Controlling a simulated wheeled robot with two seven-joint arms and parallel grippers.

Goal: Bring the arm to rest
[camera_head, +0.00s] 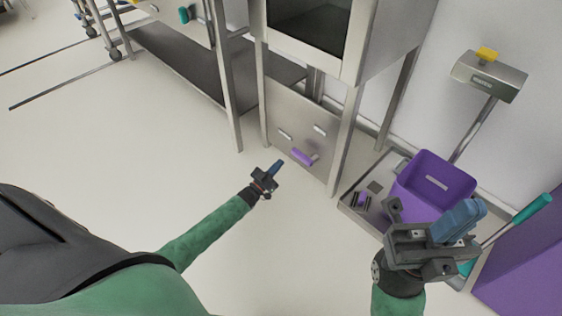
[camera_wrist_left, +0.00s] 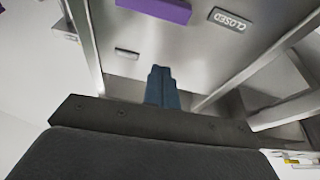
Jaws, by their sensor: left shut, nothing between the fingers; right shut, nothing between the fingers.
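My left gripper (camera_head: 276,168) is out over the floor in the head view, in front of the steel cabinet. Its blue fingers are together and empty; they also show in the left wrist view (camera_wrist_left: 161,88), below a purple handle (camera_wrist_left: 158,8). My right gripper (camera_head: 460,220) is at the lower right of the head view. Its blue fingers are shut with nothing between them. It is in front of the purple bin (camera_head: 432,180) and hides part of the bin's near side.
The steel cabinet (camera_head: 300,125) has a panel with a purple handle (camera_head: 303,157). A "CLOSED" label (camera_wrist_left: 228,19) shows in the wrist view. The bin stands on a steel platform (camera_head: 352,208) beside a post with a display (camera_head: 490,78). Open floor (camera_head: 110,150) lies to the left.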

